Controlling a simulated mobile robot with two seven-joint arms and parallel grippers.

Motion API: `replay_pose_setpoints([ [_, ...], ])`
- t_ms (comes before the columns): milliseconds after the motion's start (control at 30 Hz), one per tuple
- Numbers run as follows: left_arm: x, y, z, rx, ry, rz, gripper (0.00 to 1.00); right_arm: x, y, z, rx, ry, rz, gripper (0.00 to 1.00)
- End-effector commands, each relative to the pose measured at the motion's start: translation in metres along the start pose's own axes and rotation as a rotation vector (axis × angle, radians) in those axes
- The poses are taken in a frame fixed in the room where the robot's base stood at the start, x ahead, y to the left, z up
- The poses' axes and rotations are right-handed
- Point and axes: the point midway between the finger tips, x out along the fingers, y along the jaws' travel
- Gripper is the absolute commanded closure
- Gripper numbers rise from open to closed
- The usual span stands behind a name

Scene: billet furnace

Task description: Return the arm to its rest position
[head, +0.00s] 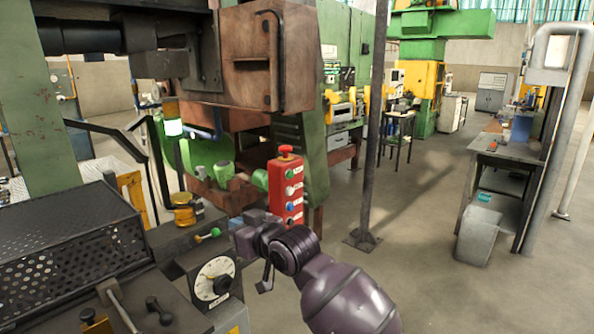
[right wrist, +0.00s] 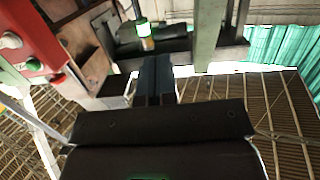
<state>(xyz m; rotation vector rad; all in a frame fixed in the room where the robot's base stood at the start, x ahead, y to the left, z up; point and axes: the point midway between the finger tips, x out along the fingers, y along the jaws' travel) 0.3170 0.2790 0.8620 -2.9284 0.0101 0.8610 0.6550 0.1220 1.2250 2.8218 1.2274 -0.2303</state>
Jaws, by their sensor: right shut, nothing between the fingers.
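My right arm comes in from the lower right of the head view, dark purple and bent at the wrist. My right gripper (head: 247,236) is beside the lower part of the red push-button box (head: 289,190); its fingertips are hard to make out there. In the right wrist view the dark fingers (right wrist: 154,78) are together with nothing between them. The push-button box (right wrist: 30,40) shows at the left of that view, apart from the fingers. My left gripper is in neither view.
A console with a round dial (head: 214,279) and a perforated black cover (head: 70,245) fills the lower left. A lit green-white lamp (head: 173,127) stands behind it. A grey post (head: 373,130) and a workbench (head: 500,158) stand right, with clear floor between.

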Motion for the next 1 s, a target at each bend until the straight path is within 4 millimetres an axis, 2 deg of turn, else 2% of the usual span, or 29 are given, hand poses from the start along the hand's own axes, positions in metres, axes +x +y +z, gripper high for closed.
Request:
replay_pose_setpoints([
  [33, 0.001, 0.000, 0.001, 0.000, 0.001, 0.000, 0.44, -0.013, 0.013, 0.015, 0.009, 0.028, 0.039, 1.00],
  [200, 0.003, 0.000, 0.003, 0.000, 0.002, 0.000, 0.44, -0.057, 0.051, 0.057, 0.011, 0.101, 0.174, 1.00],
  [367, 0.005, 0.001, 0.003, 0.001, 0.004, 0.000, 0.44, -0.105, 0.081, 0.105, 0.010, 0.126, 0.301, 1.00],
  [500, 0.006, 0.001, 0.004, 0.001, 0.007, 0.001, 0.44, -0.151, 0.099, 0.150, 0.007, 0.118, 0.407, 1.00],
  [733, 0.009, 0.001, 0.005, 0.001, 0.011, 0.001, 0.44, -0.233, 0.114, 0.232, 0.010, 0.042, 0.562, 1.00],
  [867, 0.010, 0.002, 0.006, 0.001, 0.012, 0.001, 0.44, -0.281, 0.112, 0.280, 0.025, -0.032, 0.634, 1.00],
  [1000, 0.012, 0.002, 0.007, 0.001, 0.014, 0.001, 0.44, -0.335, 0.101, 0.334, 0.059, -0.134, 0.698, 1.00],
])
